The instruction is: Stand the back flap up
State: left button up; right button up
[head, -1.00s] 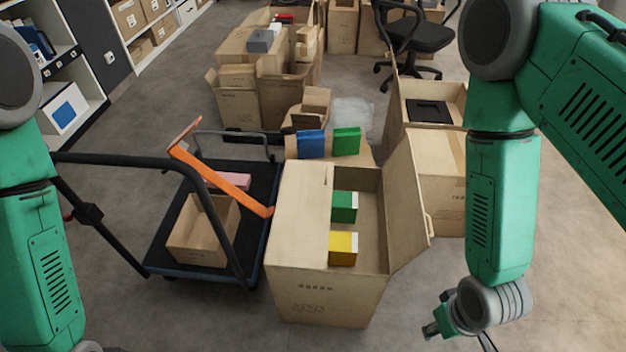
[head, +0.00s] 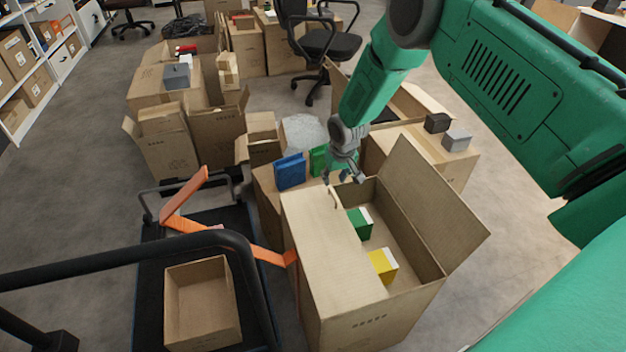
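A tall open carton (head: 385,318) stands in the lower middle of the head view. A flat panel (head: 325,265) covers the left part of its top. Its right flap (head: 440,205) stands up and leans outward. A green box (head: 356,226) and a yellow box (head: 379,264) show inside. My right gripper (head: 344,178) is at the carton's far edge, fingers pointing down and spread apart, with nothing visible between them. I cannot make out the back flap clearly; the gripper and the goods behind hide part of that edge. My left gripper is out of view.
A blue box (head: 290,172) and a green one (head: 318,160) stand just behind the carton. A black trolley with a small open box (head: 168,305) and orange bar (head: 185,205) is left. Another carton (head: 460,170) stands at the right, with an office chair (head: 325,45) beyond.

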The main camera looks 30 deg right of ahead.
aim_at(332, 192)
jog(key=shift+w+f, duration=0.1)
jog(key=shift+f+b, duration=0.2)
jog(key=shift+b, duration=0.1)
notch_tip(332, 192, down, 2)
jog(key=shift+f+b, duration=0.2)
jog(key=shift+b, duration=0.65)
jog(key=shift+a+f+b, duration=0.3)
jog(key=shift+f+b, duration=0.5)
jog(key=shift+d+f, duration=0.1)
jog(key=shift+d+f, duration=0.2)
jog(key=shift+f, duration=0.2)
jog(key=shift+f+b, duration=0.45)
